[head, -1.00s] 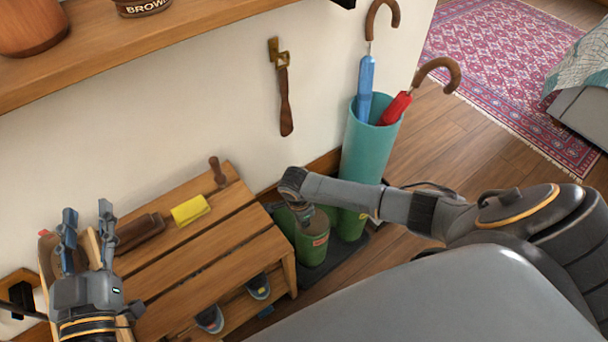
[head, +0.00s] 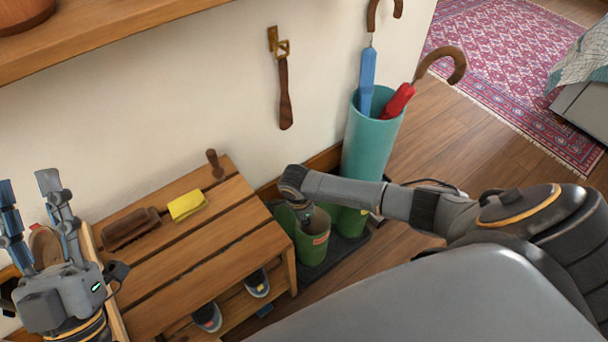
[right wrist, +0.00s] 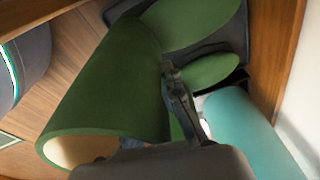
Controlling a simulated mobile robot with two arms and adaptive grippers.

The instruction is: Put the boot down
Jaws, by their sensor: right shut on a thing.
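The dark tray (head: 318,270) lies on the floor. A teal umbrella stand (head: 368,150) is close behind the boots. The wooden bench (head: 215,250) holds a brush (head: 131,228) and yellow cloth (head: 187,205), with shoes (head: 257,283) underneath.

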